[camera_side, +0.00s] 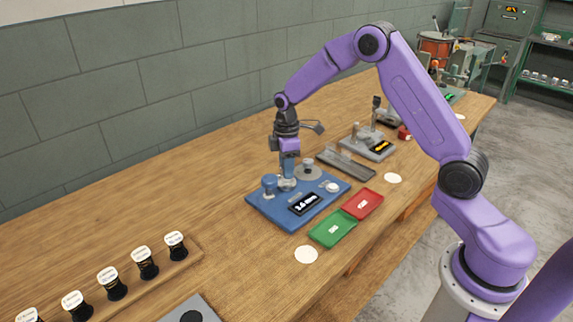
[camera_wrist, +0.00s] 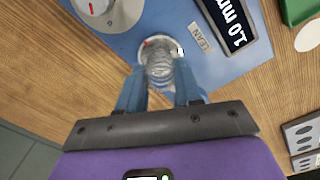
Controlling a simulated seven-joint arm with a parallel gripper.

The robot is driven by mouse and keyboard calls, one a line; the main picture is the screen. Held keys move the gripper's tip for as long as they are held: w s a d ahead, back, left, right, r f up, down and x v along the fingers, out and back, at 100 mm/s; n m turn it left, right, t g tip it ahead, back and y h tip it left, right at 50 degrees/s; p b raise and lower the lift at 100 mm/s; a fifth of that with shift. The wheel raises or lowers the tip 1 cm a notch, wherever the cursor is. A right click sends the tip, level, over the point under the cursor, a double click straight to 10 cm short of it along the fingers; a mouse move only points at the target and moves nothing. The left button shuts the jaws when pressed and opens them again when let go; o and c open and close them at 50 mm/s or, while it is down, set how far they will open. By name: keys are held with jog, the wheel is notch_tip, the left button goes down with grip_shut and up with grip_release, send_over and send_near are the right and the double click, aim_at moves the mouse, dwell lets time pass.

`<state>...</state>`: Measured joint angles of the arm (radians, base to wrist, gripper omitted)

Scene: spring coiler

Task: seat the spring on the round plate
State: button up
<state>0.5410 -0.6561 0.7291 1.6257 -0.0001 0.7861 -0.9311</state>
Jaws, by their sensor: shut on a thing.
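My gripper (camera_wrist: 159,88) points down over the blue base (camera_side: 272,211), low above its surface. Its two blue fingers are shut on the spring (camera_wrist: 158,66), a pale metal coil that stands about upright between them. In the side view, the fingers mostly hide the spring. A small round piece with a red mark shows at the spring's far end in the wrist view. I cannot tell whether the spring touches it. A grey round plate (camera_side: 311,176) with a short post lies just right of my gripper in the side view; the wrist view cuts it off at the top left.
Green (camera_side: 332,229) and red (camera_side: 363,204) trays lie to the right. Several black spools stand at front left. Bare wood lies left of the base.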

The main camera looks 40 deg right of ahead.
jog(key=shift+f, duration=0.25)
dwell(0.4)
jog(key=o, duration=1.2)
jog(key=shift+r, duration=4.45)
